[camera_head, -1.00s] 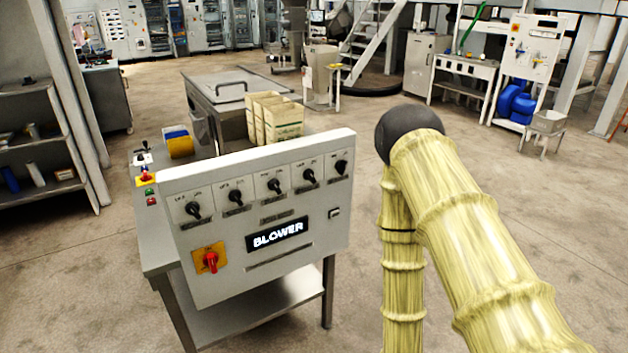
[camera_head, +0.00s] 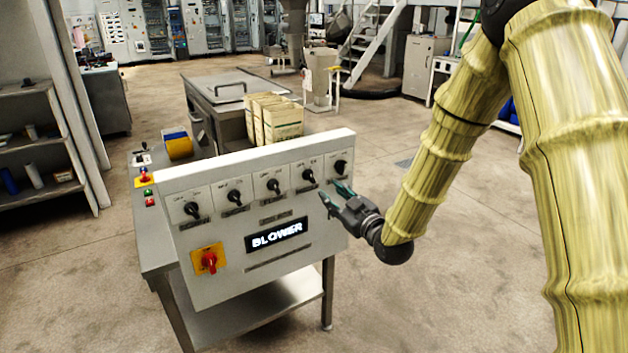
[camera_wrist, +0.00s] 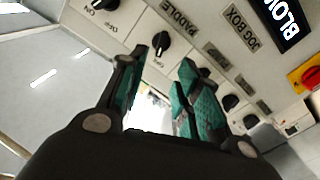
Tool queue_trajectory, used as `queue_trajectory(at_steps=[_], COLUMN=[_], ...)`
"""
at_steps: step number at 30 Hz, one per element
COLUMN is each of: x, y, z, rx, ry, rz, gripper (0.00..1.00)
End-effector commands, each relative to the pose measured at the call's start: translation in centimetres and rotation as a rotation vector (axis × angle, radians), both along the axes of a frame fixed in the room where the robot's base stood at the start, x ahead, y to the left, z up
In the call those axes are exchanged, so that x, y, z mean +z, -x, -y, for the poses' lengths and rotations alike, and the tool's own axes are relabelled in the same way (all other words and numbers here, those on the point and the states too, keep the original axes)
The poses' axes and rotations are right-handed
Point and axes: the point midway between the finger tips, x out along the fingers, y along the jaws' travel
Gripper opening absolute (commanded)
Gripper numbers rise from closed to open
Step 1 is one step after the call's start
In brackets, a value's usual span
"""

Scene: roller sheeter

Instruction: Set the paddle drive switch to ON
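The control panel (camera_head: 220,245) carries a row of black rotary knobs. The label PADDLE sits beside the fourth knob from the left, the paddle drive switch (camera_head: 309,176), which also shows in the wrist view (camera_wrist: 163,43). Its exact setting is too small to read. My gripper (camera_head: 333,191) is at the panel's right side, just below and right of that knob. In the wrist view my gripper (camera_wrist: 172,58) is open, with two green-padded fingers apart and nothing between them. The knob shows close to the left fingertip; contact cannot be told.
The fifth knob (camera_head: 340,167) is close by on the right. Below the row are a lit BLOWER display (camera_head: 277,235) and a red switch on a yellow plate (camera_head: 209,260). Several cartons (camera_head: 272,118) stand behind the panel.

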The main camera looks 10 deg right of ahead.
Motion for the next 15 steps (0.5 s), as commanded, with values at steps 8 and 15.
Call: queue_trajectory(at_steps=[8, 15], x=[0.1, 0.1], y=[-3.0, -6.7], z=[-1.1, -2.4], rx=[0.000, 0.000], ry=[0.001, 0.001], rz=[0.000, 0.000], gripper=[0.33, 0.33])
